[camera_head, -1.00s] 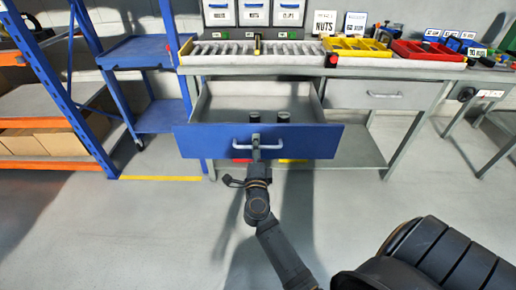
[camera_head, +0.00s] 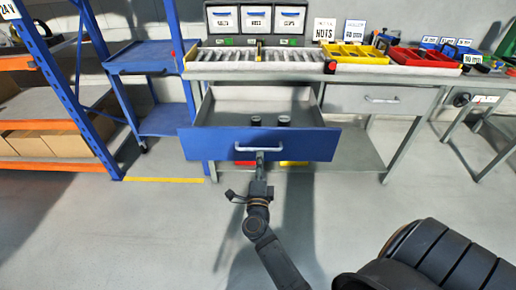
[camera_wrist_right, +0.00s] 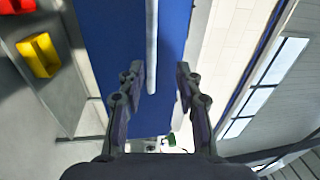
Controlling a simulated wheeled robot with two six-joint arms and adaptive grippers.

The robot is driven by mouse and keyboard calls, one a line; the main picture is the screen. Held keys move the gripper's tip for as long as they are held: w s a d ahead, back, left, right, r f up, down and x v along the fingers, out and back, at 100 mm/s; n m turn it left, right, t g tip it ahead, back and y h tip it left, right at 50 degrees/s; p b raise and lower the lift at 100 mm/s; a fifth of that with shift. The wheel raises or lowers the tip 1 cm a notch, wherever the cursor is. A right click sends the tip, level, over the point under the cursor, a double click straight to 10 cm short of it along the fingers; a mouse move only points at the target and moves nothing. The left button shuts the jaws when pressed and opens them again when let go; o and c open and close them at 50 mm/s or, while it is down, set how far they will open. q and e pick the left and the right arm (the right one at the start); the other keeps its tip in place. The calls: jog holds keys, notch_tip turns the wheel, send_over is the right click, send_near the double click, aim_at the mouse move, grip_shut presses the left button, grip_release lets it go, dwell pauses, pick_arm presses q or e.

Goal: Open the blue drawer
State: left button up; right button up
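The blue drawer (camera_head: 215,146) stands pulled out from the workbench in the head view, its grey inside showing. Its silver handle (camera_head: 258,149) runs across the blue front. My right gripper (camera_head: 260,158) is just below and in front of the handle. In the right wrist view the gripper (camera_wrist_right: 160,72) has its two fingers spread apart with nothing clamped between them. The handle (camera_wrist_right: 152,45) appears there as a light bar against the blue front (camera_wrist_right: 112,50), ahead of the fingers. The exact gap to it is hard to judge. My left gripper is not in view.
Two dark round items (camera_head: 284,120) lie in the drawer. A closed grey drawer (camera_head: 350,98) is to its right. A blue cart (camera_head: 150,57) and a blue-orange rack (camera_head: 60,95) stand left. Yellow (camera_head: 360,55) and red (camera_head: 418,60) bins are on the bench. Floor in front is clear.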

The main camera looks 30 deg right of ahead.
aim_at(258, 150)
notch_tip(258, 150, down, 2)
jog(key=s+a, duration=0.2)
jog(key=s, duration=0.1)
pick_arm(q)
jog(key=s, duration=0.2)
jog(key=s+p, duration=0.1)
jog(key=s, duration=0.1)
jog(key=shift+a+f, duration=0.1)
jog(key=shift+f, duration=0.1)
pick_arm(e)
jog(key=shift+t, duration=0.5)
jog(key=x, duration=1)
jog(key=shift+w+f, duration=0.2)
jog(key=shift+w, duration=0.3)
grip_shut()
